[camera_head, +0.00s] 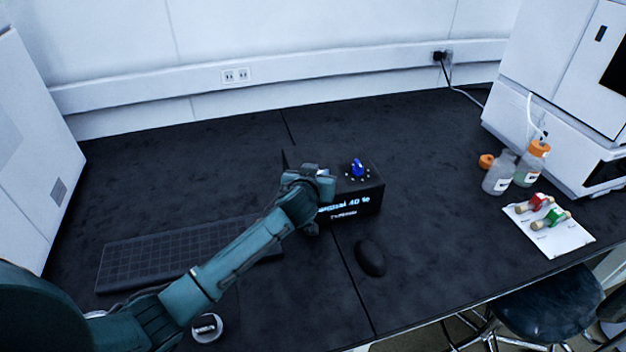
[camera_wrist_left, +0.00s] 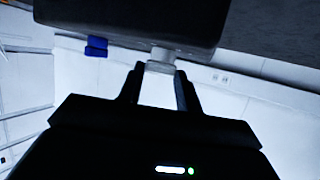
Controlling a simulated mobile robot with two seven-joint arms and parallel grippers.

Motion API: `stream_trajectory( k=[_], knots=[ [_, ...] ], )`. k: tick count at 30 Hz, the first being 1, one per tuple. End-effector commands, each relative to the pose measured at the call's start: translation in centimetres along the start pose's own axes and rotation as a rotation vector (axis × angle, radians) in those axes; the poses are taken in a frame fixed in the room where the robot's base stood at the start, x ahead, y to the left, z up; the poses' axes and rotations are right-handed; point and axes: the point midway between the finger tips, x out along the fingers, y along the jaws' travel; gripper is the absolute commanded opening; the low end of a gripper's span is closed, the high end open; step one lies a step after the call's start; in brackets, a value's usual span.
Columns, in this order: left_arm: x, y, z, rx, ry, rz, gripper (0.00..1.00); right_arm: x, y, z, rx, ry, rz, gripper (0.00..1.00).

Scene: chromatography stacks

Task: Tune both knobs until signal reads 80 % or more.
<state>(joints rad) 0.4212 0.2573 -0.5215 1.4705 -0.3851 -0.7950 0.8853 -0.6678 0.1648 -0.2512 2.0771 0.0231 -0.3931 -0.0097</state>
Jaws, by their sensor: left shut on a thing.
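A black instrument box (camera_head: 362,200) stands on the bench. Its front display reads 40 % after a partly hidden word that looks like "signal"; the smaller line below is blurred. A blue knob (camera_head: 358,169) stands on its top at the right, with nothing touching it; it also shows in the left wrist view (camera_wrist_left: 96,47). My left gripper (camera_head: 322,176) is at the left part of the box top. In the left wrist view the fingers (camera_wrist_left: 160,72) are shut on a pale grey knob (camera_wrist_left: 164,56), mostly hidden in the head view. My right gripper is out of view.
A keyboard (camera_head: 180,250) lies left of the box under my left arm, and a mouse (camera_head: 370,257) lies in front. Bottles (camera_head: 500,172) and a white sheet (camera_head: 560,236) with red and green items are at the right. The bench behind the box is clear.

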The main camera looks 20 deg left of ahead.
Motion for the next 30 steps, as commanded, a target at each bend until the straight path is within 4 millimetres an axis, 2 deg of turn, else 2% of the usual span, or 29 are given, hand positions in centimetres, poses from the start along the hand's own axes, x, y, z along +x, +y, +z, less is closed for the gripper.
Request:
stream_trajectory(
  k=[1,7,15,30],
  knots=[
    [0.2,0.4,0.6,-0.026,-0.002,-0.034,0.12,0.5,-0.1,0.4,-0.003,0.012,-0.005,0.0],
    [0.3,0.7,0.6,-0.086,-0.001,-0.187,0.12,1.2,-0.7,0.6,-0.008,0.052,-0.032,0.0],
    [0.4,1.0,0.4,-0.147,-0.001,-0.347,0.12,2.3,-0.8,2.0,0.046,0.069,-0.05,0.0],
    [0.3,1.0,-0.1,-0.182,0.001,-0.445,0.12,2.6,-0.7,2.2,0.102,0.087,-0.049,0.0]
  ],
)
